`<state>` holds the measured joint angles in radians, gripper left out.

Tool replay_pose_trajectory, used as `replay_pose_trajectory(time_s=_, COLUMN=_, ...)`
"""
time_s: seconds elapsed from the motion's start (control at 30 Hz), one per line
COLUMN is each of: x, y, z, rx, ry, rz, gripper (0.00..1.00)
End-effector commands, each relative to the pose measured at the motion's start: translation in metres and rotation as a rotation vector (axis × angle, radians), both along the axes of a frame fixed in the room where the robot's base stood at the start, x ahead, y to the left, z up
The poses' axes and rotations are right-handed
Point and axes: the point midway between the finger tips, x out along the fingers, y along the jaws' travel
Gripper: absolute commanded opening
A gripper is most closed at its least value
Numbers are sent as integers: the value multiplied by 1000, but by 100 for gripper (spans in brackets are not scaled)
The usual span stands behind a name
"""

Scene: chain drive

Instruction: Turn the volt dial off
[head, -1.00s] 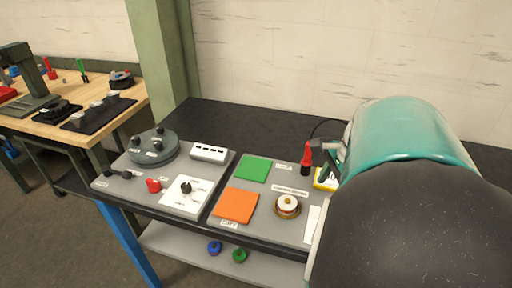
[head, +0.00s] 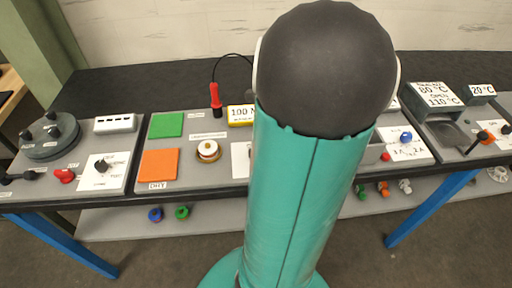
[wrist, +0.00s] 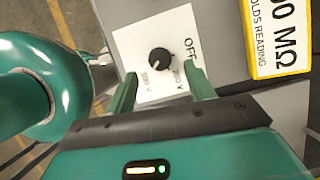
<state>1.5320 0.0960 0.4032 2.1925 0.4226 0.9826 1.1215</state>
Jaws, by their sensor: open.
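In the wrist view, a round black dial (wrist: 162,58) sits on a white plate (wrist: 145,33) with "OFF" printed at its upper right and two small blurred labels below. A pale mark on the dial seems to point to the lower left, away from "OFF". My gripper (wrist: 160,73) is open and empty, with one green finger on each side just below the dial. I cannot tell its height above the plate. In the head view, the white plate (head: 240,162) is partly hidden behind my arm, and the dial and gripper are hidden.
A yellow-framed meter (wrist: 279,35) reading "MΩ" and "HOLDS READING" lies right of the plate. A red probe (head: 215,94) stands behind it. A brass-rimmed white knob (head: 208,150), an orange pad (head: 158,164) and another black dial (head: 101,165) lie further left.

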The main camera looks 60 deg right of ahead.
Motion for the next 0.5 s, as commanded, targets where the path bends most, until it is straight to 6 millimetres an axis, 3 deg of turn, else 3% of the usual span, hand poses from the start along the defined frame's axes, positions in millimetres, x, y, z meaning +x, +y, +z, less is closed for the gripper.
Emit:
replay_pose_trajectory(time_s=0.2, x=10, y=9, z=-34, rx=3, ry=1, rz=0, gripper=53)
replay_pose_trajectory(time_s=0.5, x=14, y=12, z=-45, rx=-1, ry=1, rz=1, gripper=53)
